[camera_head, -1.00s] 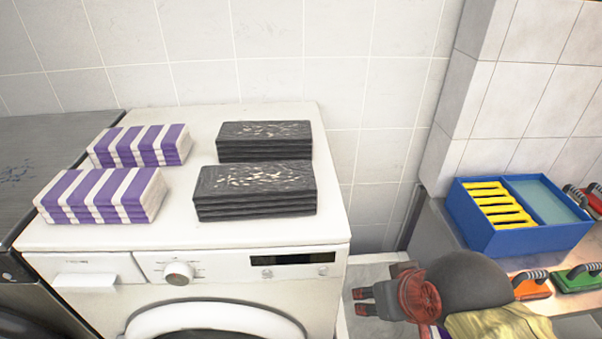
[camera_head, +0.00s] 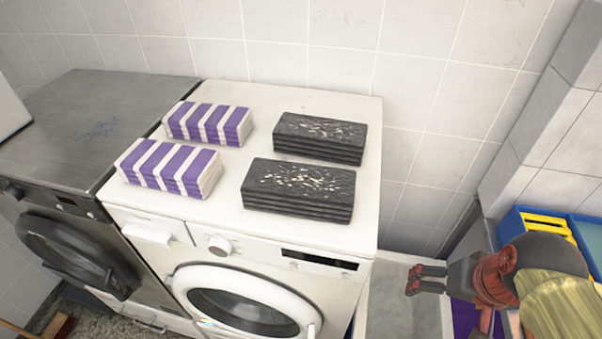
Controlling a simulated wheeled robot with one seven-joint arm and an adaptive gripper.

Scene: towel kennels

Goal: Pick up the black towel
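Two folded black towels with pale speckles lie on the white washing machine (camera_head: 250,212). The nearer black towel (camera_head: 298,200) is close to the machine's front right; the farther black towel (camera_head: 319,146) lies behind it. My gripper (camera_head: 412,280) is at the lower right, in front of and to the right of the machine. It is apart from both towels and holds nothing that I see. Its two dark fingers show one above the other with a small gap between them.
Two purple-and-white striped towels, one nearer (camera_head: 165,172) and one farther (camera_head: 207,123), lie left of the black ones. A dark metal machine (camera_head: 110,130) stands at left. A blue box (camera_head: 516,228) with yellow items is at right, partly behind my arm. A tiled wall closes the back.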

